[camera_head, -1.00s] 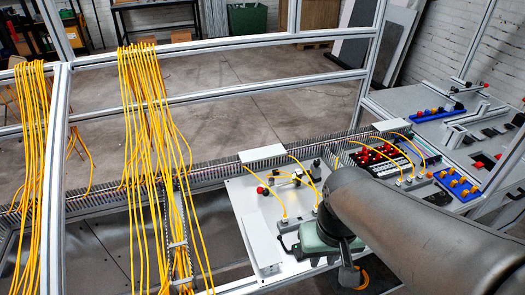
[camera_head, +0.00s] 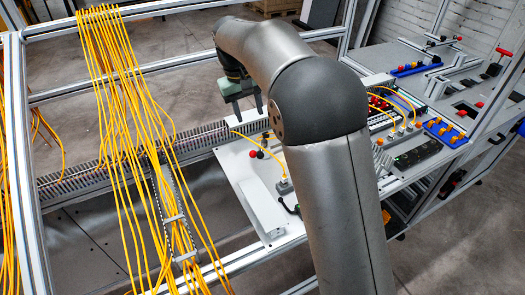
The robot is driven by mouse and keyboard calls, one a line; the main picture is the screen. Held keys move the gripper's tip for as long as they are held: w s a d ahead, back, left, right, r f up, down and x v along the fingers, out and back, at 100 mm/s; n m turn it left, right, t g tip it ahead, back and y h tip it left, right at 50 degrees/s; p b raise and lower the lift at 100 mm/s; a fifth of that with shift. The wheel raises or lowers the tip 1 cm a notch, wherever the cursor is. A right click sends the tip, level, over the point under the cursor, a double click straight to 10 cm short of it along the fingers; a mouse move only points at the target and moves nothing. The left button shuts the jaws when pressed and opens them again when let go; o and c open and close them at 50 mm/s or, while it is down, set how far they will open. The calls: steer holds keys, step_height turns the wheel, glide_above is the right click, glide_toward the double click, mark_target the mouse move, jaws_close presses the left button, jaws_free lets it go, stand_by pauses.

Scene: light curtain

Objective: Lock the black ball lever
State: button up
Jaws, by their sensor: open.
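My gripper (camera_head: 247,106) hangs open and empty over the rear edge of the white fixture panel (camera_head: 231,161), its two dark fingers pointing down and spread apart. Below it, on the panel, a small black ball (camera_head: 260,155) sits beside a red ball (camera_head: 252,154), with another red ball (camera_head: 265,142) just behind. The black ball appears to be the lever's knob. The lever's stem and base are too small to make out, and my arm hides the panel's right part. My gripper is apart from the balls.
Yellow cables (camera_head: 125,110) hang from the frame rail on the left. A yellow cable (camera_head: 270,156) arcs over the panel close to the balls. A white box (camera_head: 263,213) stands at the panel's front. A slotted cable duct (camera_head: 190,140) runs behind.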

mark_target(260, 152)
steer(key=d+f, duration=0.1)
steer(key=f, duration=1)
steer(key=w+d+f+p, duration=0.1)
steer(key=f, duration=0.4)
steer(key=shift+d+f, duration=0.15)
steer(key=shift+d, duration=0.15)
steer(key=shift+c, duration=0.3)
